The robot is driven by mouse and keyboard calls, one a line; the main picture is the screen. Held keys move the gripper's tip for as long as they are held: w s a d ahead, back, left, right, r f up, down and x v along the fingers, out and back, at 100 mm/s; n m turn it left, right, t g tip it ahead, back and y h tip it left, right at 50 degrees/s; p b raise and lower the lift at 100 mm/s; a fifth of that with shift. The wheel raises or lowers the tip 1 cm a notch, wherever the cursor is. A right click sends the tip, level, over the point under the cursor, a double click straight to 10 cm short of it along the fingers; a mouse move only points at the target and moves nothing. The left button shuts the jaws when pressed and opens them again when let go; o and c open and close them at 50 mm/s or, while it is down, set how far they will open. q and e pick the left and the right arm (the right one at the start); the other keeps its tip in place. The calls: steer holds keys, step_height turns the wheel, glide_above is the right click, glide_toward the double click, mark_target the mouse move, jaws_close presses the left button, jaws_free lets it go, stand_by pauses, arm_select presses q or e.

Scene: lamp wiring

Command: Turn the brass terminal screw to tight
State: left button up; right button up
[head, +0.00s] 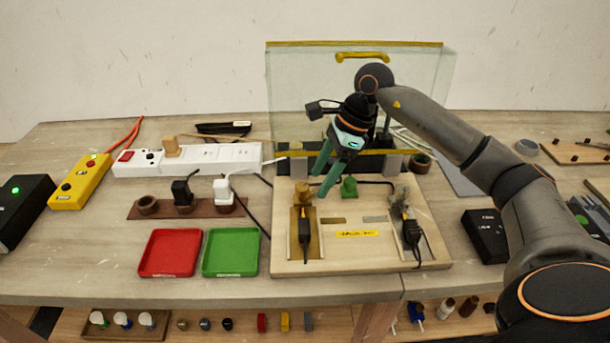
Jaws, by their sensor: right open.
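The wooden wiring board (345,262) lies on the bench, right of centre. At its left side is a brass-coloured terminal post, its screw (302,190) on top, above a brass-toned strip with a black lead end (305,238). A grey terminal (401,196) with another black lead end stands at the board's right. My right gripper (319,185) reaches down from the upper right. Its green fingers are parted and empty, just right of and close to the brass screw; contact cannot be told. How tight the screw is cannot be seen. My left gripper is not in view.
A clear screen (300,85) with yellow edges stands behind the board. Red (170,253) and green (231,252) trays lie to the left. A white power strip (215,158), plugs and a yellow box (80,182) are farther left. A black box (485,236) sits right of the board.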

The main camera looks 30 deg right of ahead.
mark_target(303, 186)
steer(key=a, duration=0.1)
steer(key=w+a, duration=0.1)
steer(key=shift+w+a+r, duration=0.1)
steer(key=shift+w+a, duration=0.05)
steer(key=shift+a, duration=0.15)
steer(key=shift+w+a+f+p, duration=0.1)
steer(key=shift+a+f+p, duration=0.15)
steer(key=shift+p, duration=0.05)
steer(key=shift+f, duration=0.4)
jaws_close()
